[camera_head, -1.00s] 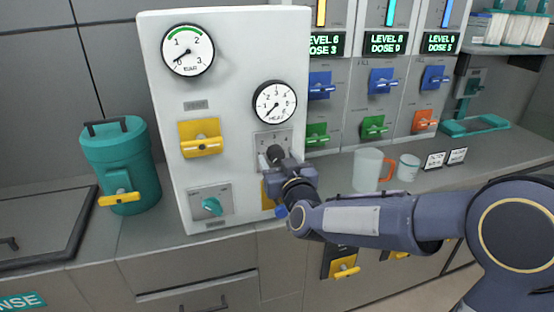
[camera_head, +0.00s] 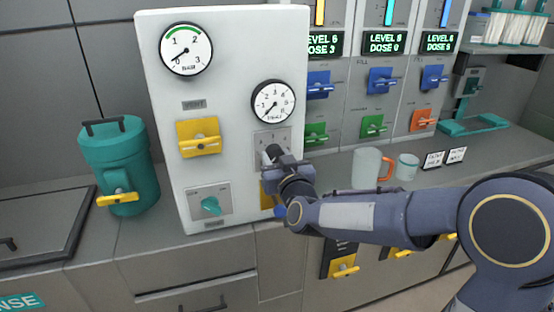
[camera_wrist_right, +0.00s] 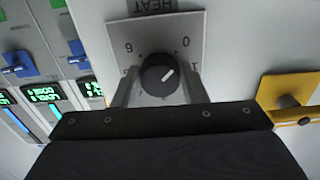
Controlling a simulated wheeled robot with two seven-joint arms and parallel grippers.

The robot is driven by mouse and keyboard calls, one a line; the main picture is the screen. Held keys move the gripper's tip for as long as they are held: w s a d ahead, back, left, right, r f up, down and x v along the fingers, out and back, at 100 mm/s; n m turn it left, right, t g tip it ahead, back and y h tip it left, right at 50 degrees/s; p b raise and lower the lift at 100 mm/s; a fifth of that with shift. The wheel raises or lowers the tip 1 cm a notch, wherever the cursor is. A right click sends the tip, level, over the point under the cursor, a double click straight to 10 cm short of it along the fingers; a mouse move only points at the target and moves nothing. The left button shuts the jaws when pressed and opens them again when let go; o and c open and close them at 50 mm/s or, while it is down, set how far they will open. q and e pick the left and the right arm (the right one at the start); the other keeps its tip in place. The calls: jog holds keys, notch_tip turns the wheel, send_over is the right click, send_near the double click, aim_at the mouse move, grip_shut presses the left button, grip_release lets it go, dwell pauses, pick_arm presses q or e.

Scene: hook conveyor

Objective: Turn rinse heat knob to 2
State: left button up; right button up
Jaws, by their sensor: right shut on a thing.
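The heat knob (camera_wrist_right: 160,75) is a round black dial with a white pointer line on a grey plate marked HEAT in the right wrist view. The 6 and 0 marks show; the other numbers are partly hidden. My right gripper (camera_wrist_right: 160,88) is shut on the knob, one finger on each side. In the head view, my right gripper (camera_head: 272,160) is at the white panel (camera_head: 235,80) and largely hides the knob. The heat gauge (camera_head: 273,101) sits just above, its needle pointing to the lower left near the low end. My left gripper is not in view.
A yellow valve handle (camera_head: 199,140) and a teal knob (camera_head: 211,206) are on the panel's left side. A teal canister (camera_head: 120,165) stands left of the panel. A clear mug (camera_head: 367,168) with an orange handle stands on the counter to the right.

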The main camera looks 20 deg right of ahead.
jog(key=m+b, duration=0.3)
jog(key=shift+f, duration=0.2)
jog(key=m+b, duration=0.3)
jog(key=m, duration=0.1)
jog(key=shift+m, duration=0.4)
jog(key=m+b, duration=0.3)
jog(key=m, duration=0.2)
jog(key=shift+a+r+b, duration=0.1)
jog(key=shift+b, duration=0.2)
jog(key=m+b, duration=0.2)
jog(key=m, duration=0.2)
jog(key=shift+r+m, duration=0.15)
jog(key=shift+m, duration=0.15)
jog(key=o, duration=1)
jog(key=shift+c, duration=0.2)
